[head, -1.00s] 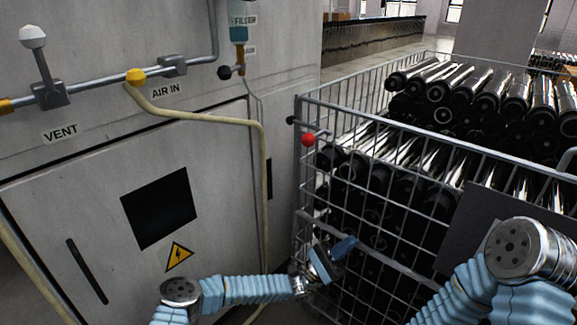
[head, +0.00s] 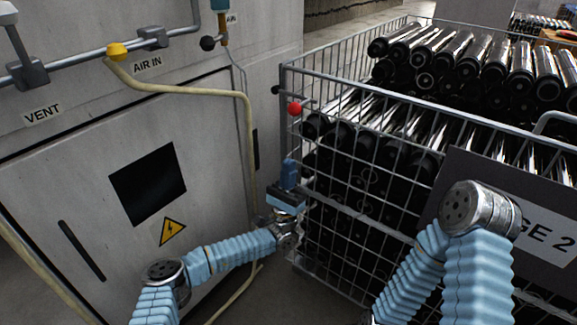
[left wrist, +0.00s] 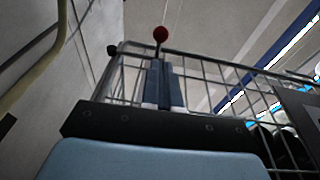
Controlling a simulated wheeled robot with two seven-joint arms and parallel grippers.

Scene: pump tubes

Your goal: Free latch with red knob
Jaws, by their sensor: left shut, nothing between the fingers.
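The red knob (head: 295,108) sits near the top left corner of the wire cage (head: 352,83), with a black knob (head: 276,90) just left of it. My left gripper (head: 289,164) points up below the red knob, apart from it, beside the cage's left corner post. It is shut and empty. In the left wrist view the red knob (left wrist: 160,34) stands beyond the tips of the shut blue fingers (left wrist: 164,72). The black knob (left wrist: 112,50) is left of it there. The latch's own parts are too small to make out. My right gripper is out of view.
The cage is full of black-ended metal tubes (head: 440,60) and bears a grey sign (head: 500,200). A grey cabinet (head: 80,190) with a hanging yellowish hose (head: 249,150) stands close on the left. A narrow floor gap lies between cabinet and cage.

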